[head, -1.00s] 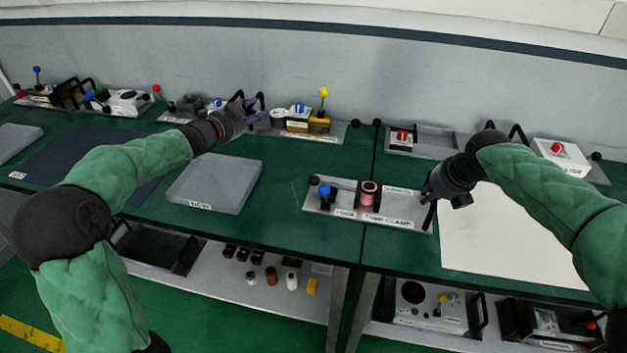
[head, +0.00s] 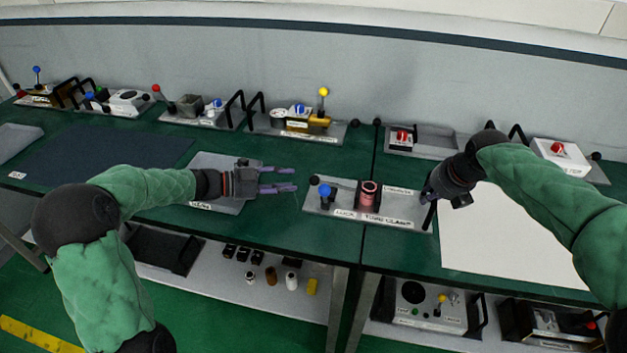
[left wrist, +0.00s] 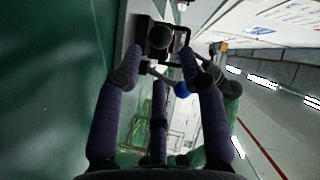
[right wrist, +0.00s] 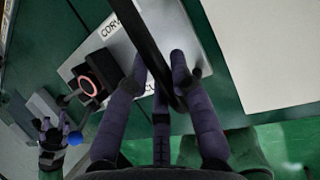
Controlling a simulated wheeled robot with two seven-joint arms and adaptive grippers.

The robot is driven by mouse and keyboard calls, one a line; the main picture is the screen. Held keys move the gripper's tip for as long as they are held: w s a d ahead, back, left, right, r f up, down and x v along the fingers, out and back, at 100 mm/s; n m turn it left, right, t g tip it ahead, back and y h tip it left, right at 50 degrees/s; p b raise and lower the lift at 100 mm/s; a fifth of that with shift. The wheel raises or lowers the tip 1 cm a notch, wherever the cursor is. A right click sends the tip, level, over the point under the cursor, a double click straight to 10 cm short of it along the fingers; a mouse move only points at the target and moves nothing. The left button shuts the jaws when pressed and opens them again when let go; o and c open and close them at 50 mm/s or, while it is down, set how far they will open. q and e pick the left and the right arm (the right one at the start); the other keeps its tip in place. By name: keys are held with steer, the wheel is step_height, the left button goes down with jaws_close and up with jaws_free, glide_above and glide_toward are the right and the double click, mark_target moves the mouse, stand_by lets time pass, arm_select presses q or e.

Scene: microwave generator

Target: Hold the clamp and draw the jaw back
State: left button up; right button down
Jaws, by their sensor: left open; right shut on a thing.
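The clamp fixture is a grey plate (head: 405,208) with a blue ball knob (head: 325,190) at its left end. A dark clamp block with a pink coil (head: 368,196) stands at its middle. My right gripper (head: 430,196) is shut on the black handle (right wrist: 150,45) at the plate's right end. My left gripper (head: 292,179) is open and empty, just left of the plate, fingers pointing right at the blue-knob end. In the left wrist view the blue knob (left wrist: 182,90) and a dark block (left wrist: 160,40) lie beyond the open fingers. The jaw's exact position is unclear.
A grey tray (head: 222,170) lies beneath my left forearm and gripper. A white sheet (head: 510,245) lies right of the fixture. Several other fixtures line the back of the bench, including one with a yellow knob (head: 323,91). A lower shelf (head: 225,285) holds small bottles.

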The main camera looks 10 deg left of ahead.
mark_target(314, 180)
arm_select(q)
steer(key=x, duration=0.8)
steer(key=shift+w+d, duration=0.1)
steer(key=shift+d, duration=0.05)
